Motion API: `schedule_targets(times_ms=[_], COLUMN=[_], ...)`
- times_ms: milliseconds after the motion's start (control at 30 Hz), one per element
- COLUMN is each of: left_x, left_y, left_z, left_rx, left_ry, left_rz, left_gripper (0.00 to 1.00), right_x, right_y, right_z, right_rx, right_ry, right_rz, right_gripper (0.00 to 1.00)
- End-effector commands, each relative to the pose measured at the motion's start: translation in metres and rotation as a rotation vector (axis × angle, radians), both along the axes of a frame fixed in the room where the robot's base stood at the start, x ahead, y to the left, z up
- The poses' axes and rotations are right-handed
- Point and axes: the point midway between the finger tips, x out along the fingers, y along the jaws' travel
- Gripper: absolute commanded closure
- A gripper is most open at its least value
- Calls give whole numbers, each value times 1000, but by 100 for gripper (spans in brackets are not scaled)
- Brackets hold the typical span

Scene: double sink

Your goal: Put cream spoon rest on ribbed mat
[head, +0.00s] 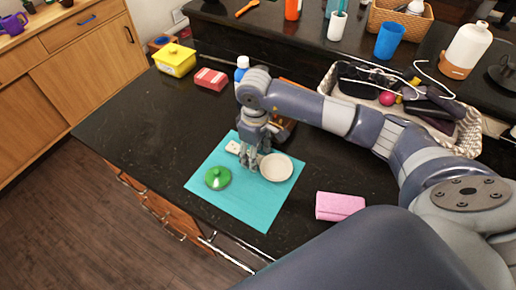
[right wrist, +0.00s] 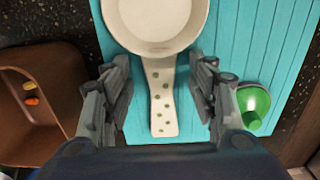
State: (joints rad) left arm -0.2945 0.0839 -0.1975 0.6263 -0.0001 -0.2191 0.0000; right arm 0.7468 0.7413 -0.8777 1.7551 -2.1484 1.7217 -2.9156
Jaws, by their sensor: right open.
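The cream spoon rest (head: 276,167) lies on the teal ribbed mat (head: 248,212). In the right wrist view its round bowl (right wrist: 155,22) is at the top, and its handle with green dots points down between my fingers. The ribbed mat (right wrist: 265,45) shows around and beneath it. My right gripper (head: 252,165) is over the handle, its fingers apart on either side; in the right wrist view the open fingers (right wrist: 162,92) show a gap to the handle on both sides. Whether the fingers touch the mat is unclear. My left gripper is not in view.
A green lidded object (head: 217,179) sits on the mat beside the spoon rest. A pink folded item (head: 340,206) lies to the right. A brown dish (right wrist: 28,125) is close to the gripper's left in the wrist view. The counter's left part (head: 150,115) is clear.

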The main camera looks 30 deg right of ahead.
Motion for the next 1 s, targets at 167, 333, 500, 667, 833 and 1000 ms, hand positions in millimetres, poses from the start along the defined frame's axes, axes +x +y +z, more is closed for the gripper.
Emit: schedule_targets(times_ms=[167, 333, 500, 667, 833, 1000], left_x=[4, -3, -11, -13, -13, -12], left_y=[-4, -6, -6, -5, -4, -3], left_z=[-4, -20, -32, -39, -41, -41], left_rx=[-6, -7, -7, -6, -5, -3], left_ry=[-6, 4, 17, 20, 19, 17], left_rz=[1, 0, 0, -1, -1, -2], left_gripper=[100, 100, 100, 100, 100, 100], right_x=[2, 2, 2, 1, 0, 0], right_y=[-1, -1, -1, -1, 0, 0], right_z=[13, 48, 84, 108, 120, 123], right_rx=[-2, -2, -2, -2, -1, -1], right_ry=[-6, -10, -7, -3, -1, 1], right_rz=[0, 1, 0, -1, 0, 0], right_gripper=[47, 47, 47, 47, 47, 47])
